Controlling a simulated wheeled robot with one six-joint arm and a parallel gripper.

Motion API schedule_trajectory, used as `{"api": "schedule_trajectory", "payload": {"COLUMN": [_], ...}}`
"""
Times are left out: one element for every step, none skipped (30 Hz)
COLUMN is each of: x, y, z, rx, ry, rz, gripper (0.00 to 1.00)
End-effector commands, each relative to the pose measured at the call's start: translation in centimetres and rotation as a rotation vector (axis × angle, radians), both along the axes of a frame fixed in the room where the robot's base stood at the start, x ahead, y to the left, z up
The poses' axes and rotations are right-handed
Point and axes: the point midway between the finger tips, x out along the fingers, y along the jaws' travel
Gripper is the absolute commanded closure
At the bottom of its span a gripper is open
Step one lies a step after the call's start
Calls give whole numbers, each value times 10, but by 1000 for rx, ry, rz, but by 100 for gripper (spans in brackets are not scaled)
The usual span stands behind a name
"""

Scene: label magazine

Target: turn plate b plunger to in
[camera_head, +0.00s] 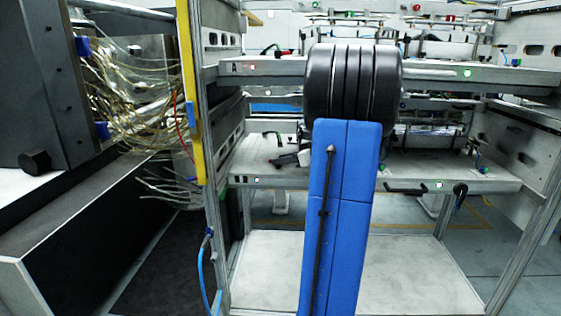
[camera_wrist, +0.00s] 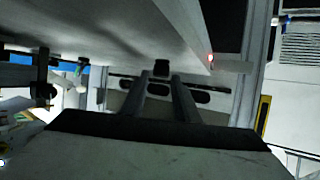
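Plate b (camera_head: 330,180) is the lower pale shelf plate of the rack, with a red light at its left and a green light at its right. A black handle (camera_head: 405,190) and a black knob (camera_head: 460,190) sit along its front edge at the right. I cannot tell which part is the plunger. My blue and black arm hides the middle of the plate in the head view. In the wrist view, the two dark fingers of my gripper (camera_wrist: 161,80) stand apart. A small dark block (camera_wrist: 161,67) shows between their tips, apparently untouched; its identity is unclear.
Plate A (camera_head: 440,72) is above, with red and green lights. A yellow upright (camera_head: 190,90) and a bundle of loose wires (camera_head: 140,100) are at the left. A pale bottom panel (camera_head: 410,280) lies below plate b. In the wrist view, a pale plate underside (camera_wrist: 130,35) fills the upper left.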

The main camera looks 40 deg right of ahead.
Motion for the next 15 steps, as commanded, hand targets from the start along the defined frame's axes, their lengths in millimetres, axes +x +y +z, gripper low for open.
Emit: {"api": "schedule_trajectory", "payload": {"x": [4,6,8,9,10,11,11,11,11,11,11,11,11,11,11], "y": [1,1,1,2,2,2,2,2,2,2,2,2,2,2,2], "z": [-2,-2,-3,-4,-4,-5,-5,-5,-5,-5,-5,-5,-5,-5,-5], "rx": [0,0,0,0,0,0,0,0,0,0,0,0,0,0,0], "ry": [0,0,0,0,0,0,0,0,0,0,0,0,0,0,0], "rz": [0,0,0,0,0,0,-1,-1,-1,-1,-1,-1,-1,-1,-1], "gripper": [72,72,72,72,72,72,72,72,72,72,72,72,72,72,81]}}
